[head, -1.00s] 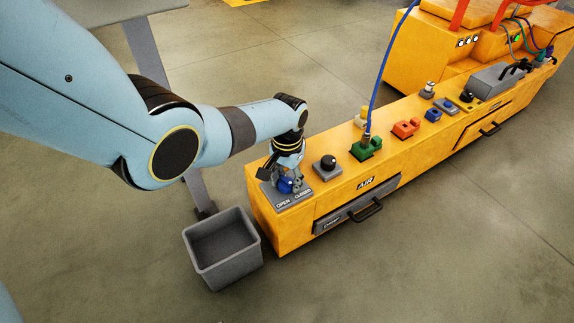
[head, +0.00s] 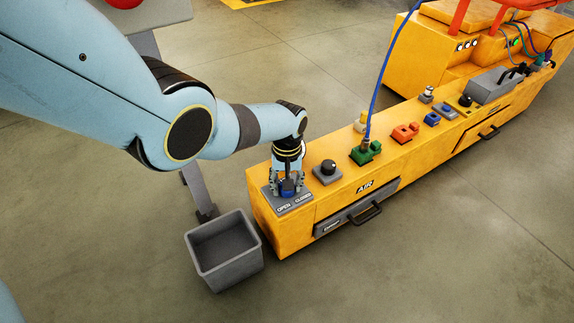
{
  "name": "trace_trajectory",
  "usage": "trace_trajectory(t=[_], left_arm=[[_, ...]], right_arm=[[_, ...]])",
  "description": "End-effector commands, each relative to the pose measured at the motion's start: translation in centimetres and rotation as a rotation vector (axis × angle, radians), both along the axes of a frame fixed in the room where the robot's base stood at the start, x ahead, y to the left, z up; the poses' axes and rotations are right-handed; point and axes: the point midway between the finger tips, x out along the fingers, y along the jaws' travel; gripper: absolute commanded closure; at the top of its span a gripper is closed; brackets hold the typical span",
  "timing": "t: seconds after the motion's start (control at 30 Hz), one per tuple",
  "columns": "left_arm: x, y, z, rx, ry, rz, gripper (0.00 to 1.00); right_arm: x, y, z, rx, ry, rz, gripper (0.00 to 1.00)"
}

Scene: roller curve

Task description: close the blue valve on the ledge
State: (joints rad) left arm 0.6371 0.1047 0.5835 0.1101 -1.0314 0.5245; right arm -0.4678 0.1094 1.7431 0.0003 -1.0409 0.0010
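The blue valve (head: 288,190) sits on a grey plate (head: 296,204) lettered OPEN and CLOSED, at the near left end of the yellow ledge (head: 281,230). My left gripper (head: 287,187) points down over the valve, with its fingers around the blue part. The fingers hide much of the valve, so its exact angle is unclear. I cannot tell whether the fingers press on it or stand apart from it. My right gripper is not in view.
A black knob (head: 328,166) is just right of the valve, then a green block (head: 366,151) with a blue hose. Orange (head: 405,133) and blue (head: 433,118) blocks stand farther along. A drawer (head: 357,209) is on the front. A grey bin (head: 224,250) stands on the floor.

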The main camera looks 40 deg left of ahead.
Motion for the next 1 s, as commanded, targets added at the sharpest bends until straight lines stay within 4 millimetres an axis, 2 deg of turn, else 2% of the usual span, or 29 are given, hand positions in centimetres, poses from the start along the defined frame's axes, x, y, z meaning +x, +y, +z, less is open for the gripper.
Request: trace_trajectory(t=[0.4,0.43,0.57,0.6,1.0], left_arm=[[-0.03,-0.04,-0.05,-0.001,0.000,0.008,0.91],[-0.03,-0.04,-0.05,-0.001,0.000,0.008,0.55],[-0.03,-0.03,-0.04,-0.001,0.000,0.007,0.38],[-0.02,-0.03,-0.03,-0.001,-0.001,0.007,0.36],[0.05,0.03,0.53,0.000,-0.002,0.007,0.36]], right_arm=[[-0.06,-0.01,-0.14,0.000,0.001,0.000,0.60],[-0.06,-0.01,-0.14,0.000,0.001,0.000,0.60],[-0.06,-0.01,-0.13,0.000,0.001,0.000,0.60],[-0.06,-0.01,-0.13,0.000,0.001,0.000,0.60],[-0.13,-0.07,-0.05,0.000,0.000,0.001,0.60]])
